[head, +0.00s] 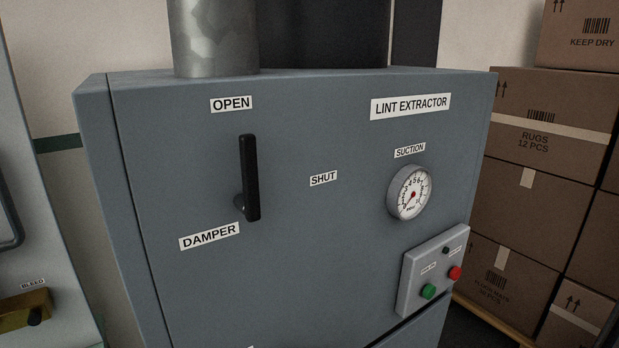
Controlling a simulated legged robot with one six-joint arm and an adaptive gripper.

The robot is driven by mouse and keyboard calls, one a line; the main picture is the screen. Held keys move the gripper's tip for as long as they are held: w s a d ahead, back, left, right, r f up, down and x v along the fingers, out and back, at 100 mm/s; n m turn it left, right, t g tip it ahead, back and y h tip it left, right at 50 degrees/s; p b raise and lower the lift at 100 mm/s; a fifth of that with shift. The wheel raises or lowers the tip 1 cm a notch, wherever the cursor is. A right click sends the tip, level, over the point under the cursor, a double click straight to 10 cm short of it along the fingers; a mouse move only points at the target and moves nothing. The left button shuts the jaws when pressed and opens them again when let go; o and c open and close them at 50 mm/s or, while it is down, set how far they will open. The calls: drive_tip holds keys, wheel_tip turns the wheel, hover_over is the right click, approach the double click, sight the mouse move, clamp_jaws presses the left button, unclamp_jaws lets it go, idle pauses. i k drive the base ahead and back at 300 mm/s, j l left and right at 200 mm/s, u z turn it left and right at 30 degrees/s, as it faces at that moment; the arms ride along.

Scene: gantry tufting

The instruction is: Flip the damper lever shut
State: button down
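The damper lever (250,178) is a black bar on the front of the grey lint extractor cabinet (300,270). It stands upright, its top end toward the OPEN label (231,104), and its pivot is near its lower end. The SHUT label (323,178) is to the right of the lever, apart from it. The DAMPER label (209,236) is below and left of the pivot. My gripper is not in view, and nothing touches the lever.
A round suction gauge (410,192) sticks out right of the lever. Below it is a control box (433,272) with green and red buttons. Stacked cartons (552,130) stand at the right. A metal duct (213,38) rises from the cabinet top. The panel around the lever is clear.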

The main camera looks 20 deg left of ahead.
sight(248, 202)
drive_tip(key=u, duration=1.7)
drive_tip(key=k+u, duration=0.1)
drive_tip(key=k, duration=0.2)
